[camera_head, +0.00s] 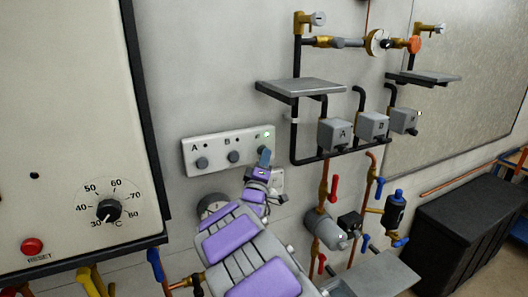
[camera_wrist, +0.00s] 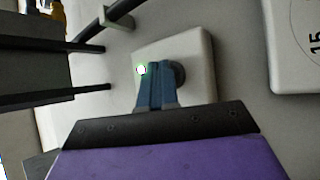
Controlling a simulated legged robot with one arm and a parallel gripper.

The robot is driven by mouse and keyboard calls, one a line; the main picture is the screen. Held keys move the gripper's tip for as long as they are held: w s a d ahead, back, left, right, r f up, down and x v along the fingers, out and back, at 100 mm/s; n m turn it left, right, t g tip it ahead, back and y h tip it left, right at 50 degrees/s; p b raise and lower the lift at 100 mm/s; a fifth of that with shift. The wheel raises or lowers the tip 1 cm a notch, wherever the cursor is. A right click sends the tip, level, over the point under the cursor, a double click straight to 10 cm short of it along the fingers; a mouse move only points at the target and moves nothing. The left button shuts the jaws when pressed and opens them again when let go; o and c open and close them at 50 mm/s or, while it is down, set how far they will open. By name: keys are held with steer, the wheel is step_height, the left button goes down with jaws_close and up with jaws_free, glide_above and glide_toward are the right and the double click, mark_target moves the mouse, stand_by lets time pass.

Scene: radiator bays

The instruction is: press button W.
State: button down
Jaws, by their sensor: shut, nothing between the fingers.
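A pale button panel (camera_head: 215,158) is on the wall in the head view. It carries a button under the letter A (camera_head: 202,163) and one under B (camera_head: 233,157). At its right end a small green-white light (camera_head: 267,135) is lit. My gripper (camera_head: 264,156) is shut and empty, its blue fingertips in front of the panel's right end, covering the spot below that light. In the wrist view the shut fingers (camera_wrist: 156,68) overlap a dark round button (camera_wrist: 179,73) beside the lit light (camera_wrist: 141,69). Contact with it cannot be told. I cannot read a W.
A large cabinet (camera_head: 70,100) with a dial (camera_head: 109,210) and red reset button (camera_head: 32,246) stands at left. Pipes, a grey shelf (camera_head: 302,88) and valve boxes (camera_head: 335,134) are right of the panel. A black chest (camera_head: 462,232) is at far right.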

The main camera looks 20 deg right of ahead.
steer(key=shift+s+r, duration=0.1)
stand_by(0.4)
steer(key=shift+s, duration=0.25)
steer(key=s+b, duration=0.1)
steer(key=s, duration=0.5)
stand_by(0.5)
steer(key=shift+d, duration=0.1)
